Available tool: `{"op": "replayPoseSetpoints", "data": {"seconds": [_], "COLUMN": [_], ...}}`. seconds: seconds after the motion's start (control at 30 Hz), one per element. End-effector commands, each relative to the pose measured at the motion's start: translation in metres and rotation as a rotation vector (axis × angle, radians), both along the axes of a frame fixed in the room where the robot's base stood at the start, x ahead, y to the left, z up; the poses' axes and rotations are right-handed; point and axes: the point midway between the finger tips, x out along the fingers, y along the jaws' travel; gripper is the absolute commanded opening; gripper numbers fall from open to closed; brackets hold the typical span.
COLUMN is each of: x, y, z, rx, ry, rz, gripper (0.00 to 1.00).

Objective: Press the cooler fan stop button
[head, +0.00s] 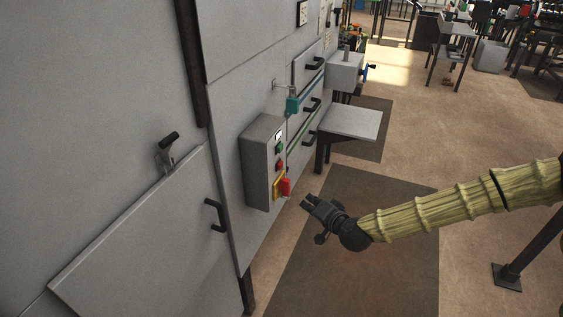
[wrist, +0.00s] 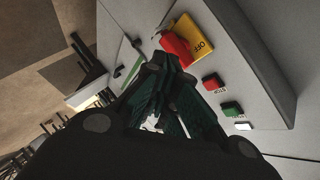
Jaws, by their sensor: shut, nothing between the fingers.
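The grey control box (head: 256,165) is mounted on the machine's side in the head view. In the wrist view the red stop button (wrist: 213,81) sits between the green button (wrist: 232,108) and the yellow plate (wrist: 195,40) marked OFF. My gripper (head: 305,201) is shut and empty, in front of the box and a little below the red handle. It appears apart from the box.
A padlock-like teal item (head: 292,104) hangs above the box. A small grey table (head: 350,122) stands beyond it. A dark mat (head: 350,240) covers the floor below my gripper. A black handle (head: 214,214) sticks out from the panel at left.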

Motion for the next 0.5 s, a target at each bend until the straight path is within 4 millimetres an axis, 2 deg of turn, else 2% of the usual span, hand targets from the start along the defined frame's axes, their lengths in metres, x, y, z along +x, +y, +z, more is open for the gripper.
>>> {"op": "replayPoseSetpoints", "data": {"seconds": [0.03,0.2,0.33,0.5], "x": [0.014,0.045,0.056,0.059], "y": [-0.007,-0.024,-0.031,-0.033], "z": [0.020,0.060,0.075,0.078], "rx": [0.017,0.054,0.066,0.070], "ry": [-0.028,-0.096,-0.122,-0.129], "rz": [-0.022,-0.071,-0.087,-0.092], "gripper": [0.00,0.00,0.00,0.00]}}
